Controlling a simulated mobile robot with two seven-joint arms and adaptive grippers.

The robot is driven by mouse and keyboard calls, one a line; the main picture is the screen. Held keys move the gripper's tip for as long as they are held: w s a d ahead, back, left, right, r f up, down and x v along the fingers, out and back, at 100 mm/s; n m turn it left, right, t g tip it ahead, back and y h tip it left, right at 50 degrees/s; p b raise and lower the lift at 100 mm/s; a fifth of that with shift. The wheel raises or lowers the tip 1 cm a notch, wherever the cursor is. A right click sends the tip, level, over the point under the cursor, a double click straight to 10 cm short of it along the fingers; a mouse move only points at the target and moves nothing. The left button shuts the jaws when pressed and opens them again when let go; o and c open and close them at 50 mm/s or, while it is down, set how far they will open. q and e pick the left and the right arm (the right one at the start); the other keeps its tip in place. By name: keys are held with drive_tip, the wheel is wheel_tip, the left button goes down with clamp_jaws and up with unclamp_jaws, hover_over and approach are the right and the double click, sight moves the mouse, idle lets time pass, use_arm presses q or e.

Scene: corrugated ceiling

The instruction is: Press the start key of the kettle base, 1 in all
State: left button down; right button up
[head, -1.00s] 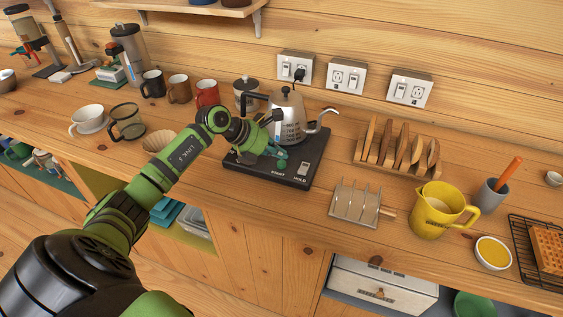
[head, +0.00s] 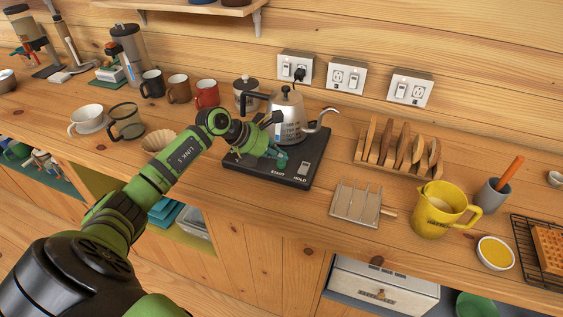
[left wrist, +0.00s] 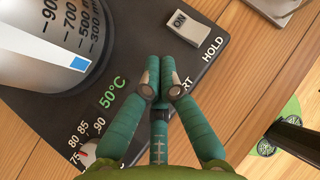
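The black kettle base (head: 314,156) sits on the wooden counter, with START and HOLD lettered along its front edge. A silver kettle (head: 286,122) stands on it. A grey rocker switch (left wrist: 186,28) marked ON is beside HOLD (left wrist: 212,49); it also shows in the head view (head: 303,168). My left gripper (head: 283,161) is over the front of the base. In the left wrist view its teal fingertips (left wrist: 168,66) are together, with nothing seen between them. The fingers hide most of the START lettering and the start key; contact cannot be told. My right gripper is out of view.
A wooden rack (head: 398,155) stands behind. A paper filter (head: 158,140) and mugs are to the left. Wall outlets (head: 347,75) are behind the kettle.

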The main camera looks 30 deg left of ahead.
sight(279, 163)
use_arm(q)
drive_tip(key=shift+f+b, duration=0.4)
drive_tip(key=shift+f, duration=0.1)
drive_tip(key=shift+r, duration=0.1)
idle(0.5)
drive_tip(key=shift+r+p, duration=0.6)
drive_tip(key=shift+r, duration=0.2)
drive_tip(key=shift+r+p, duration=1.65)
drive_tip(key=shift+r, duration=0.9)
